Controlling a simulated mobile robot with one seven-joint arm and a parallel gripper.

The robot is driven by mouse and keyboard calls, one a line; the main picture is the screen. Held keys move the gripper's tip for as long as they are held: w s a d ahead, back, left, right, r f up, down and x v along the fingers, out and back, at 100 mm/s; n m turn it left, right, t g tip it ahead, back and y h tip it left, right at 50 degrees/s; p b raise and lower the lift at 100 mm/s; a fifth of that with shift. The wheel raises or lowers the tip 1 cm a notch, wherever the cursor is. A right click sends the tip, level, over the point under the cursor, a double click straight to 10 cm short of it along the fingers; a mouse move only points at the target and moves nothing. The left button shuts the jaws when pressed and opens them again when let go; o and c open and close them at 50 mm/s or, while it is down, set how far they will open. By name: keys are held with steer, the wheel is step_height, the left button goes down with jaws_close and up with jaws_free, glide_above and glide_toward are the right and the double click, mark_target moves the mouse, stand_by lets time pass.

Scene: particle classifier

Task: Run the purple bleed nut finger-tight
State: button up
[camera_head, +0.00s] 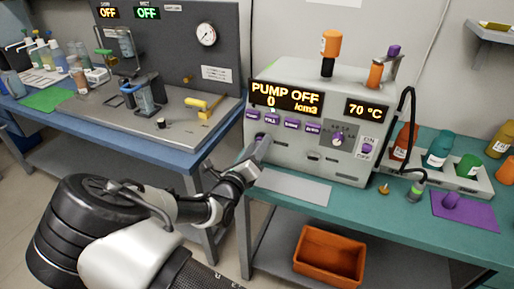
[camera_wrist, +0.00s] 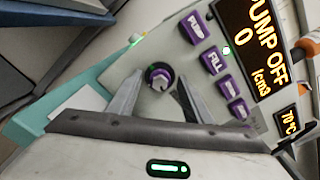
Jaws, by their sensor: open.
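A round purple knob with a grey centre, which looks like the bleed nut (camera_wrist: 158,76), sits on the front of the grey particle classifier (camera_head: 330,100), left of its purple buttons. In the head view it is mostly hidden near my gripper (camera_head: 261,150). In the wrist view my gripper (camera_wrist: 157,86) is open and empty, with one finger on each side of the nut. I cannot tell whether the fingers reach around it or stop short, and no contact is clear. The displays read PUMP OFF, 0 /cm3 and 70 °C.
An orange bin (camera_head: 330,255) stands below the teal bench (camera_head: 410,225). A purple mat (camera_head: 465,211), a bottle rack (camera_head: 470,178) and a black hose (camera_head: 409,110) are at the right. A blue-edged bench (camera_head: 190,155) with lab gear is at the left.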

steer(key=c, duration=1.1)
steer(key=shift+o, duration=0.2)
steer(key=shift+m, duration=0.3)
steer(key=m+p, duration=0.2)
steer(key=shift+m, duration=0.3)
steer(key=m, duration=0.3)
steer(key=shift+m+p, duration=0.3)
steer(key=shift+p, duration=0.05)
steer(key=m, duration=0.3)
steer(key=shift+f+m, duration=0.15)
steer(key=shift+m, duration=0.15)
steer(key=shift+s+m+b, duration=0.1)
steer(key=shift+m+b, duration=0.85)
steer(key=shift+m, duration=1.05)
steer(key=shift+f, duration=0.1)
